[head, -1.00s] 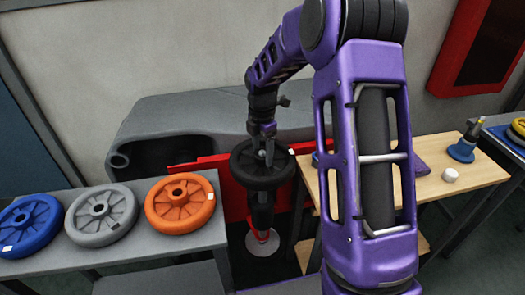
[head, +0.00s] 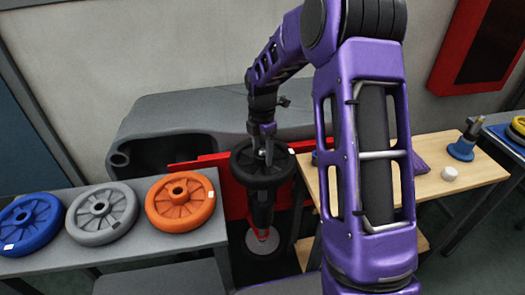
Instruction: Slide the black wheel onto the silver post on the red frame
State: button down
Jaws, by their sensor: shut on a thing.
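The black wheel (head: 248,178) is held by my gripper (head: 264,158) in the middle of the head view, lying roughly flat. My gripper is shut on the wheel near its hub, from above. The wheel is over a dark column that ends at a pale round base (head: 262,240). The red frame (head: 233,203) stands behind and around the wheel. I cannot make out the silver post; the wheel and gripper may hide it. Whether the wheel is around the post cannot be told.
A grey table (head: 150,245) on the left carries a blue wheel (head: 30,218), a grey wheel (head: 103,214) and an orange wheel (head: 181,200). A wooden table (head: 450,190) on the right holds a white round piece (head: 450,174) and a blue-based item (head: 462,150). A dark grey machine body (head: 190,115) stands behind.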

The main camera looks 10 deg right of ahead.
jog(key=shift+f, duration=0.25)
dwell(0.9)
jog(key=shift+c, duration=0.2)
grip_release()
jog(key=shift+o, duration=0.2)
jog(key=shift+f, duration=0.1)
jog(key=shift+r+p, duration=0.2)
jog(key=shift+p, duration=0.15)
jog(key=shift+r+p, duration=1.2)
jog(key=shift+r, duration=0.1)
jog(key=shift+r, duration=0.2)
jog(key=shift+r+p, duration=2.95)
jog(key=shift+r, duration=0.4)
